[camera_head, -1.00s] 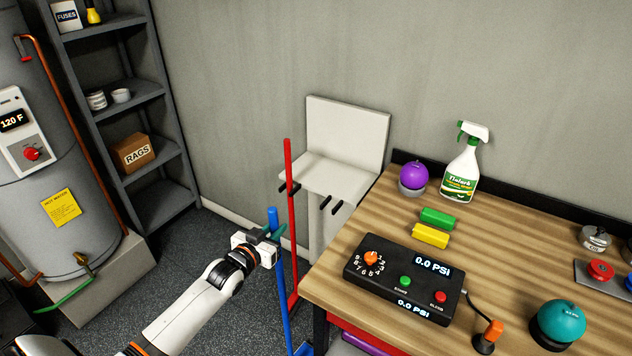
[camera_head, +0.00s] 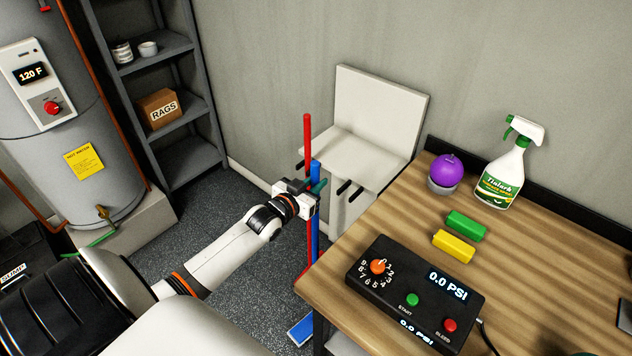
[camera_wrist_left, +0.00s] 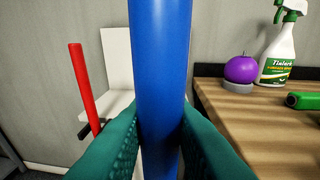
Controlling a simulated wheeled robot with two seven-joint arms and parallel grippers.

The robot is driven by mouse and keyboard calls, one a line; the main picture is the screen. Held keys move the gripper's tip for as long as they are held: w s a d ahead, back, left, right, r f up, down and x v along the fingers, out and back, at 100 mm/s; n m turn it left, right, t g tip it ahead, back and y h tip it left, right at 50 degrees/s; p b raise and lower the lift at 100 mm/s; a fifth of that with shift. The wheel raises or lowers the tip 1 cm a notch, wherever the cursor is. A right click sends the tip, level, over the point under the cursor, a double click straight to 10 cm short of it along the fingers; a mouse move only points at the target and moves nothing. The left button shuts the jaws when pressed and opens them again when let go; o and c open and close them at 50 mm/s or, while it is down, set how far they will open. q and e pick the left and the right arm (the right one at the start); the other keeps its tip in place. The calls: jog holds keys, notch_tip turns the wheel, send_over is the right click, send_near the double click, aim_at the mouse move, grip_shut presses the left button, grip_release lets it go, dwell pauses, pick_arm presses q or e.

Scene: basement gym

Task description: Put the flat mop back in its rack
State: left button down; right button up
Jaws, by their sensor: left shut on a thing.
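The flat mop has a blue handle (camera_head: 316,240) and a flat blue head (camera_head: 301,330) low by the floor; whether the head touches the floor I cannot tell. My left gripper (camera_head: 314,194) is shut on the handle near its top, and the handle stands about upright. In the left wrist view the teal fingers clasp the blue handle (camera_wrist_left: 158,80). The white rack (camera_head: 378,110) stands against the wall behind, with black prongs (camera_head: 350,190) along its front. The mop is in front of these prongs, apart from the right-hand ones. My right gripper is out of view.
A red handle (camera_head: 307,135) stands at the rack's left prongs, close behind the blue one. The wooden workbench (camera_head: 400,215) is just right of the mop, with a pressure box (camera_head: 415,300), purple ball (camera_head: 447,170) and spray bottle (camera_head: 503,175).

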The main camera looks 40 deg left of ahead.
pick_arm(q)
jog(key=shift+w+r, duration=0.1)
jog(key=shift+r, duration=0.1)
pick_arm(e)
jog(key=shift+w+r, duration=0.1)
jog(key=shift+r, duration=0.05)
